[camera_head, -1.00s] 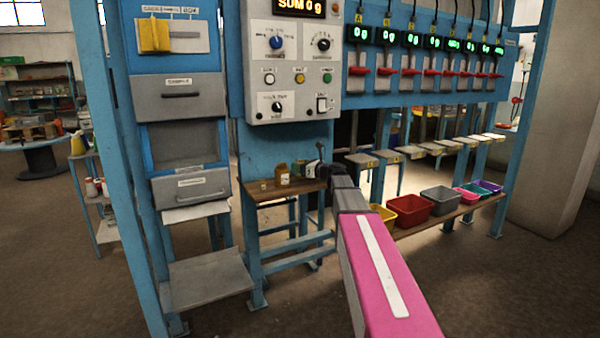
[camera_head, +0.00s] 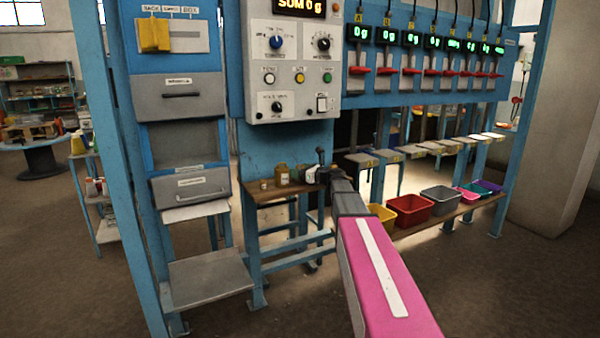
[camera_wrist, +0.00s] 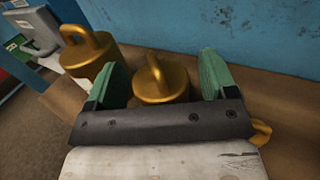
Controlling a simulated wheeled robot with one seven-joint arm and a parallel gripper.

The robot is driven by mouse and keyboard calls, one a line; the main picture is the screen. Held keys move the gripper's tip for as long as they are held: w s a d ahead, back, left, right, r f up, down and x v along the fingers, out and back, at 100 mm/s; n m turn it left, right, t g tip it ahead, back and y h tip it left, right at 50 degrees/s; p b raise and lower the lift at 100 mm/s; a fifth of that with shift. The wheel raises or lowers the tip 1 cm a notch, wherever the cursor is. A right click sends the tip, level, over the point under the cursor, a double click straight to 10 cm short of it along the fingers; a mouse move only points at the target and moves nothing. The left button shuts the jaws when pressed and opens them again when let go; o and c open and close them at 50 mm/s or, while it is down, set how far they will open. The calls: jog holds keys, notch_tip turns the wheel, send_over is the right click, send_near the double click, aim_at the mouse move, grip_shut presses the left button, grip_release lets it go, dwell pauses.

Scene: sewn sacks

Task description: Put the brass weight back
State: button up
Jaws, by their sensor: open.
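In the wrist view a brass weight (camera_wrist: 160,88) with a ring handle stands between the green-padded fingers of my gripper (camera_wrist: 160,80). The fingers are apart, one on each side of it, and its lower part is hidden behind the gripper's dark bar. A second brass weight (camera_wrist: 90,55) with a ring handle stands to the left, outside the left finger. A small brass piece (camera_wrist: 261,131) shows at the right, mostly hidden. In the head view my gripper is small and dark, over the right end of a small wooden shelf (camera_head: 270,193).
A brown jar (camera_head: 282,174) and a small pale item stand on the shelf. A blue wall (camera_wrist: 250,40) rises close behind the weights. Coloured bins, including a red one (camera_head: 410,209), sit to the right on a low board. Grey drawers (camera_head: 190,185) are at left.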

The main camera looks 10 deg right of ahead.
jog(key=v, duration=1.2)
